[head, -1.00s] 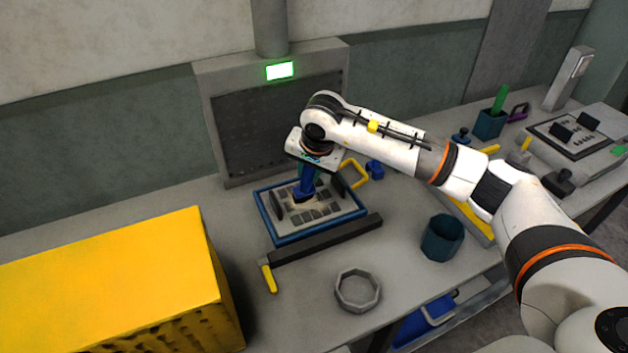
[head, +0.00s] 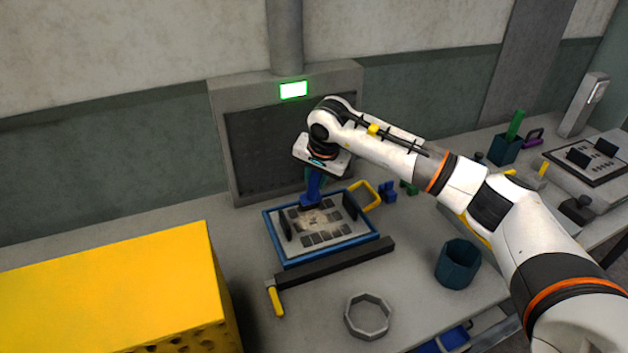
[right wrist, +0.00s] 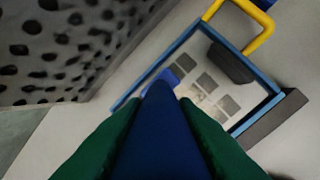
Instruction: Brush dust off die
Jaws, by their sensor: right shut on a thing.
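The die is a pale plate with dark square pads (head: 330,238), lying in a blue-rimmed tray (head: 296,262) on the bench. A tan dusty patch (head: 312,220) shows on its middle. My right gripper (head: 316,175) is above the far side of the die, shut on a blue brush (head: 312,190) that points down. The brush's lower end is at the die's far edge; whether it touches is unclear. In the right wrist view the green fingers clasp the blue handle (right wrist: 160,140), with the tray rim (right wrist: 262,108) beyond. My left gripper is out of view.
A dark perforated panel (head: 250,150) with a lit green display (head: 293,90) stands behind. A dark bar with a yellow handle (head: 275,300) lies in front. A yellow box (head: 110,290), grey ring (head: 368,316) and teal cup (head: 458,264) stand around it.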

